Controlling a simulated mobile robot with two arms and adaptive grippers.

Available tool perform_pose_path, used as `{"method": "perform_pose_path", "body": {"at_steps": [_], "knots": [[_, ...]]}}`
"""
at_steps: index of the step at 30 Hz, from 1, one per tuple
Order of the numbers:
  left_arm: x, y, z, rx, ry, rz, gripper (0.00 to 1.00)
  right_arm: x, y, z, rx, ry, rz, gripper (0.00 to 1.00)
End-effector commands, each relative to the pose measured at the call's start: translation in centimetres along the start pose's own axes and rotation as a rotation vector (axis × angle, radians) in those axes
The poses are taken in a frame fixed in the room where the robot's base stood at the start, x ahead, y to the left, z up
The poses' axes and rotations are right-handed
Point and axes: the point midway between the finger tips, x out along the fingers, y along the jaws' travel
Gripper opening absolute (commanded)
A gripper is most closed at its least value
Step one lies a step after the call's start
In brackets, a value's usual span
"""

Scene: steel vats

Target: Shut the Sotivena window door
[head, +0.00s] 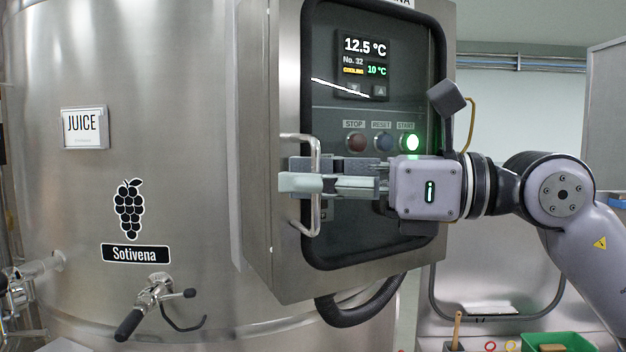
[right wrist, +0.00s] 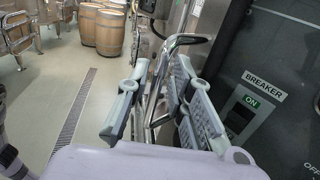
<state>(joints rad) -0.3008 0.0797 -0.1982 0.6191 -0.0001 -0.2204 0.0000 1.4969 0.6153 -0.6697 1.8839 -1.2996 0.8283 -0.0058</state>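The Sotivena window door (head: 286,262) is a steel frame with a dark, black-edged window on the control box of the vat. From these views I cannot tell whether a narrow gap remains at its edge. Its bent metal handle (head: 316,222) stands upright on the door's left side. My right gripper (head: 292,178) reaches across the window from the right, its fingers at the handle. In the right wrist view the handle (right wrist: 182,40) passes between the two separated fingers (right wrist: 160,105), with space showing beside it. My left gripper is out of view.
The steel vat (head: 190,60) fills the left, with a black-handled valve (head: 150,300) low on it. A black hose (head: 365,305) hangs under the box. A green tray (head: 565,341) sits at lower right. Wooden barrels (right wrist: 110,30) stand beyond open floor.

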Motion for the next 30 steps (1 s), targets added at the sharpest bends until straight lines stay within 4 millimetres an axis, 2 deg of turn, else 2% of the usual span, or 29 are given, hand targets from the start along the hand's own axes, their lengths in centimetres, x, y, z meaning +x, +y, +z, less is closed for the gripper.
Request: {"method": "perform_pose_path", "body": {"at_steps": [10,14,17,27,30], "knots": [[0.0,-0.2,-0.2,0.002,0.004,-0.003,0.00,-0.1,0.0,0.0,0.000,0.000,0.000,0.29],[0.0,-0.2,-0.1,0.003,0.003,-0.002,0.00,-0.8,-0.1,0.0,0.000,0.000,-0.003,0.29],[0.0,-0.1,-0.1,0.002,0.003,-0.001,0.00,-2.2,-0.1,0.0,0.001,-0.001,-0.004,0.29],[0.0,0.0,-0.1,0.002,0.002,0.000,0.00,-9.3,-0.1,0.0,0.002,0.000,-0.004,0.29],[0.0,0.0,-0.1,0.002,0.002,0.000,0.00,-10.7,-0.1,0.0,0.002,-0.001,-0.003,0.29]]}}
